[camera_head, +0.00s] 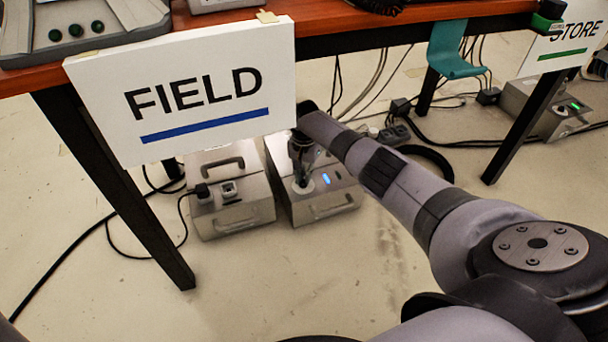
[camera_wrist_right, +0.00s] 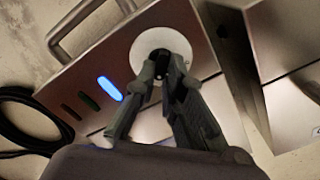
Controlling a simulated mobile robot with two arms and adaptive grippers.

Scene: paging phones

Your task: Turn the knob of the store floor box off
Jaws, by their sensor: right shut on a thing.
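A store sign (camera_head: 563,45) hangs at the far right, and a silver floor box (camera_head: 540,112) with a lit green light stands on the floor below it. My right gripper (camera_head: 302,181) is at another silver floor box (camera_head: 325,205), the one with a lit blue light, below the FIELD sign (camera_head: 190,88). In the right wrist view, my right gripper (camera_wrist_right: 163,68) is shut on a dark knob (camera_wrist_right: 157,57) at the middle of a white round dial (camera_wrist_right: 178,30). The fingers hide part of the knob. My left gripper is not in view.
A further silver box (camera_head: 230,215) stands close to the left of the gripped one. The orange tabletop (camera_head: 400,19) and its dark legs (camera_head: 115,195) frame the space. Black cables lie on the floor. The floor in front (camera_head: 260,280) is clear.

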